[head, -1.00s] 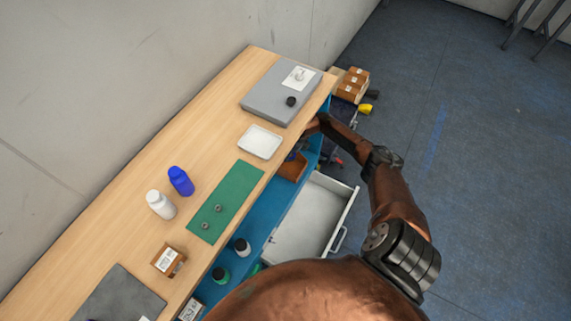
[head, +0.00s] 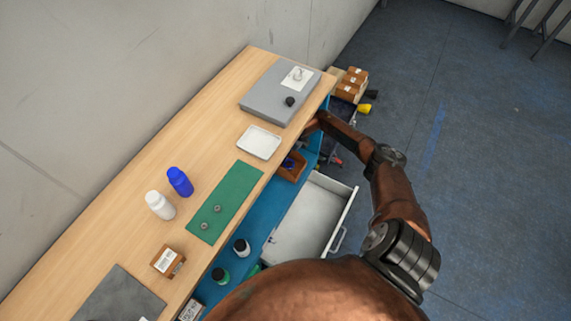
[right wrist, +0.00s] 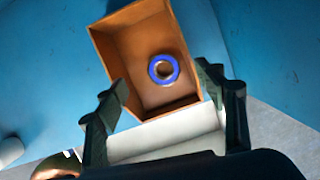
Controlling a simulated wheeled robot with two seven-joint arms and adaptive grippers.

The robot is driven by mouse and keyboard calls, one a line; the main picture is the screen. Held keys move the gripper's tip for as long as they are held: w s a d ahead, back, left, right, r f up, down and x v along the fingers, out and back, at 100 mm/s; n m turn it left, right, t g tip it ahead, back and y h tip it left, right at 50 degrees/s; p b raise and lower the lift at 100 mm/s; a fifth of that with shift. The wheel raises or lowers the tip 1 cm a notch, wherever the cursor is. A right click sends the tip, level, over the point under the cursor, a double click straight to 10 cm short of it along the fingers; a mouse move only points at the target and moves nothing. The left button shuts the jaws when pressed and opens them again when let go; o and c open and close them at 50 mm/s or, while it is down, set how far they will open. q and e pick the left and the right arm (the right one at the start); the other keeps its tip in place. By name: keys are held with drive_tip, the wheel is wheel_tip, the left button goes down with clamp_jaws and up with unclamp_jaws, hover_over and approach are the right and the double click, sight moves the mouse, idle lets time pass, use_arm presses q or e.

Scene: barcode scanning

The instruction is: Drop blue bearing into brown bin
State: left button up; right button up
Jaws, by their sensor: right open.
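The blue bearing (right wrist: 163,69), a blue ring with a metal centre, lies inside the brown bin (right wrist: 116,39) in the right wrist view. A bit of blue also shows in the brown bin (head: 293,172) in the head view, on the blue shelf under the tabletop. My right gripper (right wrist: 166,100) is open and empty, with its two dark fingers apart at the near end of the bin. In the head view my right arm reaches in from the right, and its gripper is hidden near the bench edge. My left gripper is not in view.
An open white drawer (head: 311,215) sticks out below the shelf. The tabletop holds a white tray (head: 259,142), a green mat (head: 226,201), a blue bottle (head: 180,182), a white bottle (head: 160,205) and a small box (head: 168,261). Dark-capped bottles (head: 241,247) stand on the shelf.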

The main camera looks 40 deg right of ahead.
drive_tip(key=s+d+r, duration=0.1)
drive_tip(key=s, duration=0.5)
drive_tip(key=s+d+r, duration=0.1)
drive_tip(key=s+r, duration=0.1)
drive_tip(key=s, duration=0.5)
drive_tip(key=shift+r, duration=0.3)
drive_tip(key=shift+a, duration=0.1)
